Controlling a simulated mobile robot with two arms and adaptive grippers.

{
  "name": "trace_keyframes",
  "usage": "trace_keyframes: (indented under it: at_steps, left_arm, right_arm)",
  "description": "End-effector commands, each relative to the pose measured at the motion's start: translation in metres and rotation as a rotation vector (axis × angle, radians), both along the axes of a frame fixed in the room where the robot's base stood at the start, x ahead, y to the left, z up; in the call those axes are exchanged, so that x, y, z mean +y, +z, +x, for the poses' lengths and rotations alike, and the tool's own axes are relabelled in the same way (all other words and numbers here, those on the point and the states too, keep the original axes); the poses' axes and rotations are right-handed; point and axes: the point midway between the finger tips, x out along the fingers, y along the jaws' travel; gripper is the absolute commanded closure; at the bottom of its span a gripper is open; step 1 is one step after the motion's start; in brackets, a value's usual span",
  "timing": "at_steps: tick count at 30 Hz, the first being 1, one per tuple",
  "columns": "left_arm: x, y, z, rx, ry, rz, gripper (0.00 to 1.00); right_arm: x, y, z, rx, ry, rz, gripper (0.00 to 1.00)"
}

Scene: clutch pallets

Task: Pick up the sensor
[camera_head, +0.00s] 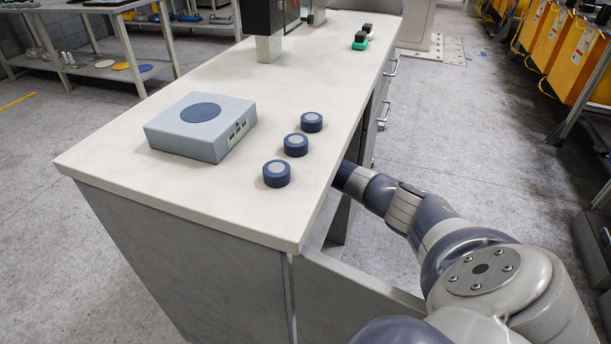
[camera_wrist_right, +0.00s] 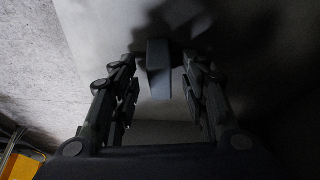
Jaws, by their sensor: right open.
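On the white tabletop (camera_head: 240,80) sits a pale blue box (camera_head: 192,141) with a dark blue disc on top and ports on its side. Several round dark blue pucks with grey tops stand to its right: a near one (camera_head: 276,174), a middle one (camera_head: 296,145) and a far one (camera_head: 311,122). I cannot tell which of these is the sensor. My right gripper (camera_wrist_right: 160,72) is open in the right wrist view. A grey-blue block (camera_wrist_right: 158,68) shows between its fingers, too dark to identify. In the head view my right arm reaches behind the table's right edge, which hides this gripper.
Small green and black parts (camera_head: 361,39) lie at the table's far end. A dark device on a pale post (camera_head: 268,47) stands at the back. Drawer handles (camera_head: 384,115) stick out on the table's right side. Yellow bins (camera_head: 555,45) line the right. Open floor lies between.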

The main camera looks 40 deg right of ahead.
Motion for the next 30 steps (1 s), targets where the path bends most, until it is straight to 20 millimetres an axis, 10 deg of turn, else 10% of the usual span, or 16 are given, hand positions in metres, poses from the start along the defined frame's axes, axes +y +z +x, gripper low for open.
trace_keyframes:
  at_steps: [12,18,30]
  left_arm:
    - [0.0005,0.0071,-0.0012,-0.003,0.001,0.0,0.83]
    - [0.0005,0.0071,-0.0012,-0.003,0.001,0.0,0.83]
    - [-0.0001,0.0025,0.0018,-0.008,0.0,-0.001,0.83]
  right_arm:
    - [-0.001,-0.0041,0.0014,-0.001,0.0,0.001,0.58]
    - [-0.001,-0.0041,0.0014,-0.001,0.0,0.001,0.99]
    - [-0.0035,-0.0034,-0.0006,0.001,0.001,0.001,1.0]
